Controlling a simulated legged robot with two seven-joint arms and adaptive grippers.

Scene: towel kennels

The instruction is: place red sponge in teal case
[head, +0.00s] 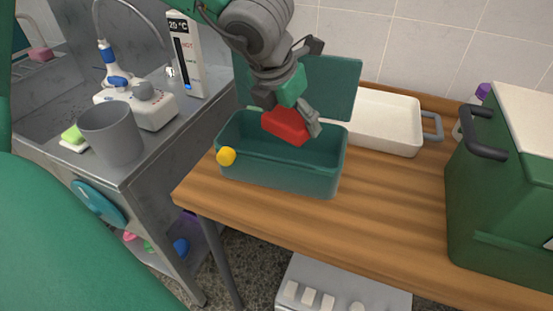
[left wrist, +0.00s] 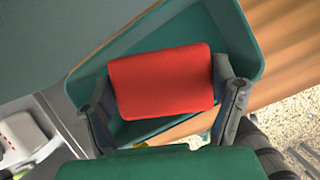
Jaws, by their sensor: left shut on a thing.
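The red sponge (head: 286,125) is held between the fingers of my left gripper (head: 290,114), above the opening of the teal case. The teal case (head: 280,176) stands on the wooden table with its lid (head: 335,88) raised at the back and a yellow knob at its front left corner. In the left wrist view the red sponge (left wrist: 162,82) spans between both fingers of the left gripper (left wrist: 165,100), with the teal case (left wrist: 235,40) below and around it. Whether the sponge is below the case's rim is hard to tell. My right gripper is not in view.
A white tray (head: 385,122) lies behind the case on the right. A large green box (head: 500,200) with a dark handle stands at the right. A grey cup (head: 112,135) stands on the metal counter at the left. Wooden table (head: 400,200) right of the case is clear.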

